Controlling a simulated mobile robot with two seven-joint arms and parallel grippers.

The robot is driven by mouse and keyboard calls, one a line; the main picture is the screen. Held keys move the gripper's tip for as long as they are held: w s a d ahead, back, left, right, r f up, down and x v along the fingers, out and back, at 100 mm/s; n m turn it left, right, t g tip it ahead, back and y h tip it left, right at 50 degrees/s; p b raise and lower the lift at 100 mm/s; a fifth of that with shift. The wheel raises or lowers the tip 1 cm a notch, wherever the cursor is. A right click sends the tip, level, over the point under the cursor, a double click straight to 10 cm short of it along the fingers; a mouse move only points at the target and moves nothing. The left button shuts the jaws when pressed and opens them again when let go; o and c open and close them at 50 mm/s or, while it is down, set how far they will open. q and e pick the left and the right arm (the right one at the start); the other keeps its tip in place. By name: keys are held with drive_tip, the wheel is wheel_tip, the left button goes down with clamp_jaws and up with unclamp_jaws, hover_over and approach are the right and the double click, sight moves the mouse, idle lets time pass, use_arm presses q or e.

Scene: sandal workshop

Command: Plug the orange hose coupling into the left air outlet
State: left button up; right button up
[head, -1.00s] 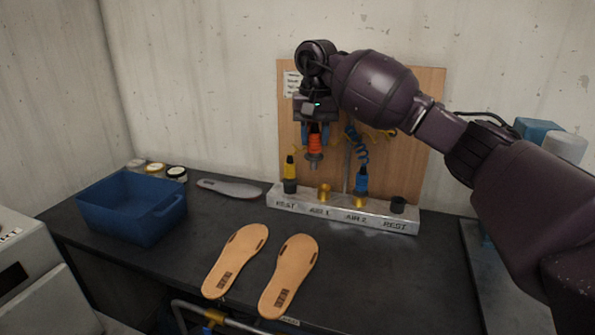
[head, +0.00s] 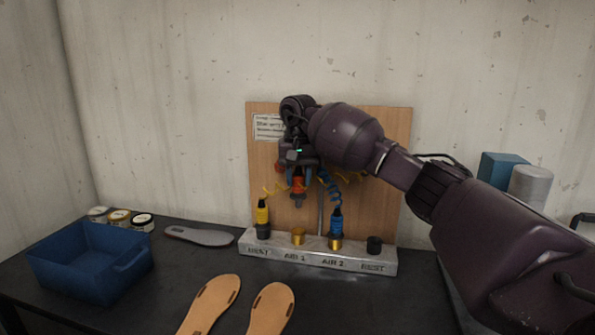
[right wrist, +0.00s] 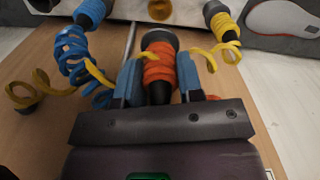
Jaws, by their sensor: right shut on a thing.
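My right gripper (head: 298,180) is shut on the orange hose coupling (head: 298,188). It holds the coupling upright, with its dark end down, above the rail. In the right wrist view the orange coupling (right wrist: 160,65) sits between the two blue fingers. The left air outlet, a brass socket marked AIR 1 (head: 298,237), is empty. It lies below the coupling in the head view, with a gap between them. The brass outlet also shows beyond the coupling's end in the right wrist view (right wrist: 160,9). My left gripper is not in view.
The blue coupling (head: 336,224) stands in the AIR 2 outlet. The yellow coupling (head: 262,213) stands in the left rest; the right rest (head: 374,245) is empty. Coiled hoses hang before the wooden board (head: 385,130). A blue bin (head: 90,262) and sandal soles (head: 208,305) lie on the bench.

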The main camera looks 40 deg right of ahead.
sight(298, 197)
drive_tip(key=shift+f+b, duration=0.3)
drive_tip(key=shift+f, duration=2.55)
drive_tip(key=shift+b, duration=0.35)
drive_tip(key=shift+f, duration=0.15)
drive_tip(key=shift+f+b, duration=0.35)
drive_tip(key=shift+f, duration=0.25)
drive_tip(key=shift+f, duration=0.55)
